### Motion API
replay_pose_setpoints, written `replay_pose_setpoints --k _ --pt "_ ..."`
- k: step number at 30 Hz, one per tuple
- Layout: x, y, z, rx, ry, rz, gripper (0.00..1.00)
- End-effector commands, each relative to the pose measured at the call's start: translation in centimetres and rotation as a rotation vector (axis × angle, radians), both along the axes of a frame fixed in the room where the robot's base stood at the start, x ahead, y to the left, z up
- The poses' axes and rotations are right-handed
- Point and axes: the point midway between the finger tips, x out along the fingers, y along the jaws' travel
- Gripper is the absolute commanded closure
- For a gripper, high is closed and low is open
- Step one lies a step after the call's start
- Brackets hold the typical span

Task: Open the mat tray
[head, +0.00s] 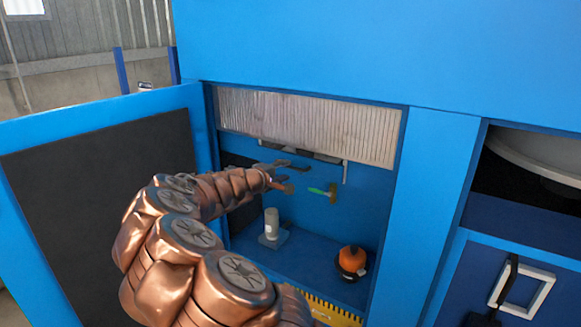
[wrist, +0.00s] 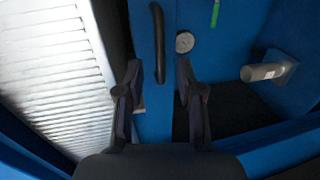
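A pale ribbed panel (head: 310,128) spans the top of the open blue cabinet; it fills the left of the wrist view (wrist: 55,75). I cannot tell for sure which part is the mat tray. A black bar handle (wrist: 158,42) is on the blue surface beside the ribbed panel in the wrist view. My gripper (wrist: 158,72) is open and empty, its two dark fingers spread to either side of the handle's near end. No contact with the handle shows. In the head view my copper arm reaches into the cabinet, with its end below the panel, partly hidden.
An open door (head: 100,185) stands at the left. Inside the cabinet are a grey cylinder (head: 271,223) on a bracket, an orange-and-black round item (head: 352,262) and a green-handled tool (head: 323,191). A blue post (head: 432,210) separates the compartment at right.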

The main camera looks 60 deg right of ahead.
Motion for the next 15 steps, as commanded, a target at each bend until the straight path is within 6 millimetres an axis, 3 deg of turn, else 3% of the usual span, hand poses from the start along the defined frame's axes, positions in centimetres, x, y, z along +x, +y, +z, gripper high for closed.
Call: replay_pose_setpoints --k 6,15 --pt "0.0 -2.5 -0.5 0.003 0.001 -0.002 0.63" --pt "0.1 -4.3 -0.9 0.001 -0.001 -0.001 0.63"
